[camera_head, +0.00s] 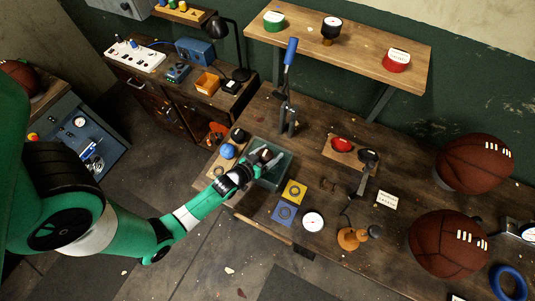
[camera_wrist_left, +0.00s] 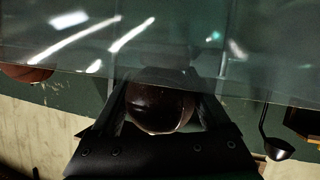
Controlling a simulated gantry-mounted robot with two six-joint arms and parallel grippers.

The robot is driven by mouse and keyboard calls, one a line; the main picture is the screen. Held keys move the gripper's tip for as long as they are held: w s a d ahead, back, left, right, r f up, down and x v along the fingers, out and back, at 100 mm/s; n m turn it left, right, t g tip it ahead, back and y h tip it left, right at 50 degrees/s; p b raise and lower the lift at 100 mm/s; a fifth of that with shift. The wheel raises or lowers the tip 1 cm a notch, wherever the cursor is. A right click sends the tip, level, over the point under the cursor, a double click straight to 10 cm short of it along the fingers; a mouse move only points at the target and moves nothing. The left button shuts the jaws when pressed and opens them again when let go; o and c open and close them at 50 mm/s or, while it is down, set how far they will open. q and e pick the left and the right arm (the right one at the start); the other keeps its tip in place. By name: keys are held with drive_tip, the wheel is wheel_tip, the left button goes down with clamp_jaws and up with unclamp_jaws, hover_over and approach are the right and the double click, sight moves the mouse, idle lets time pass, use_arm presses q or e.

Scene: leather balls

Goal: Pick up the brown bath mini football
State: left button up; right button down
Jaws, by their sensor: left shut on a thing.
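My left gripper (camera_head: 262,158) reaches in from the left over the workbench, at a clear greenish box (camera_head: 284,178). In the left wrist view its fingers (camera_wrist_left: 160,95) are closed around a dark brown ball, the mini football (camera_wrist_left: 157,110), which sits between them. In the head view the ball is small and partly covered by the fingers, so its markings cannot be read. A glassy pane of the box (camera_wrist_left: 100,40) crosses the upper part of the left wrist view. Whether the ball touches the box cannot be told. My right gripper is not in view.
Beside the box are a blue ball (camera_head: 227,151) and a black ball (camera_head: 239,135). A blue-handled lever tool (camera_head: 288,90) stands behind. Two large brown footballs (camera_head: 475,163) (camera_head: 447,243) are at the right. A round gauge (camera_head: 313,222) and an orange stand (camera_head: 352,238) are nearer the front.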

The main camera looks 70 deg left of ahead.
sight(266, 152)
use_arm(q)
wheel_tip(266, 152, up, 3)
drive_tip(key=shift+r+p, duration=0.2)
drive_tip(key=shift+p, duration=0.55)
drive_tip(key=s+d+r, duration=0.1)
drive_tip(key=r, duration=0.1)
drive_tip(key=s+d+r, duration=0.1)
drive_tip(key=r, duration=0.1)
drive_tip(key=s+d+r, duration=0.1)
drive_tip(key=s+r, duration=0.1)
drive_tip(key=shift+d+p, duration=0.4)
drive_tip(key=w+d+b+v, duration=0.1)
drive_tip(key=b+v, duration=0.3)
drive_tip(key=v, duration=0.5)
drive_tip(key=shift+d, duration=0.3)
drive_tip(key=shift+r, duration=0.1)
